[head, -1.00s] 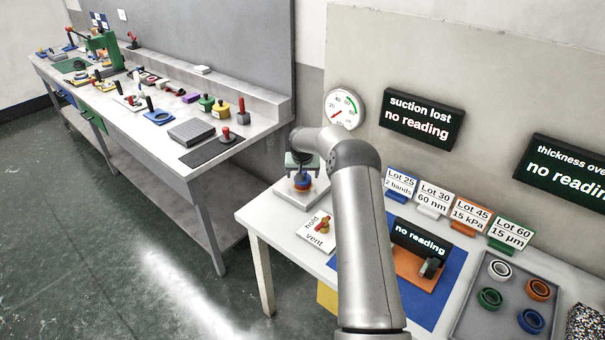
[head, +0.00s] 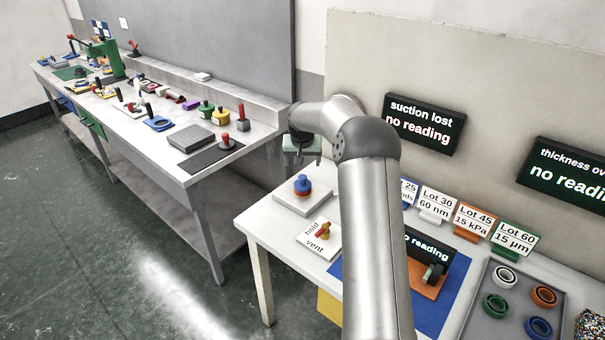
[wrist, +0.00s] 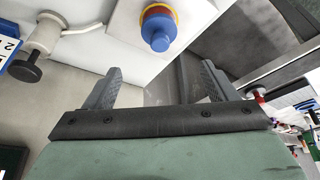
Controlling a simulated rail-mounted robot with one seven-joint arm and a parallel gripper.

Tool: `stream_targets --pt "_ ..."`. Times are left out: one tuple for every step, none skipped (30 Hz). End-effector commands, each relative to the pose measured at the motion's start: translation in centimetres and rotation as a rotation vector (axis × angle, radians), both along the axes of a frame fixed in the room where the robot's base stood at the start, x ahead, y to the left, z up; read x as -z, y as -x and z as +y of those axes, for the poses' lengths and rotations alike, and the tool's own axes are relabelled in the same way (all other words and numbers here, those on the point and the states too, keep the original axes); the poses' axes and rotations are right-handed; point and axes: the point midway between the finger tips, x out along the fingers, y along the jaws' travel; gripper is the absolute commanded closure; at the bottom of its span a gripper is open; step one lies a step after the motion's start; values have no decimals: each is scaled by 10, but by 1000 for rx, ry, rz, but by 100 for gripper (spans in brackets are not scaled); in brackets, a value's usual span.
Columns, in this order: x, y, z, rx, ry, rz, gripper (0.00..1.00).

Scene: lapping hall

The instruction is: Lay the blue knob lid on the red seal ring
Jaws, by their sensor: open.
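The blue knob lid (head: 302,184) sits on the red seal ring (head: 301,193), on a pale square block at the table's far left corner. In the wrist view the blue lid (wrist: 157,34) shows with the red ring (wrist: 155,14) against it and a thin yellow band beyond. It looks seated there, but the contact is partly hidden. My gripper (wrist: 148,75) is open and empty, with both fingers apart from the lid. In the head view its grey-green body hangs above and behind the block, fingers hard to make out.
A hold/vent card (head: 319,239) with a red-and-yellow knob lies in front of the block (head: 318,203). A grey tray (head: 470,315) with several rings is at the right. Lot signs (head: 436,204) stand along the wall side. A cluttered bench (head: 150,128) stands left.

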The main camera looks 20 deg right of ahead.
Motion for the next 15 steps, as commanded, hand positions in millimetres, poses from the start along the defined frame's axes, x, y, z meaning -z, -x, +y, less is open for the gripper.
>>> stream_targets --pt "-2 1 0 0 0 0 21" --pt "-3 2 1 1 -1 1 21" --pt "-4 2 1 1 -1 1 21" --pt "-4 2 1 0 0 1 21" --pt "-6 3 2 -2 0 2 21" --pt "-8 5 6 -9 2 5 21" --pt "-12 8 11 -17 5 9 21" --pt "-16 13 17 -29 10 16 21" --pt "-24 23 28 -50 18 27 21" --pt "-31 32 39 -69 22 38 21" --pt "-38 44 50 -90 29 52 21" --pt "-49 63 66 -120 39 73 21" --pt "-56 80 79 -144 46 91 21" --pt "-63 98 90 -164 51 109 21" --pt "-71 125 105 -194 57 132 21"
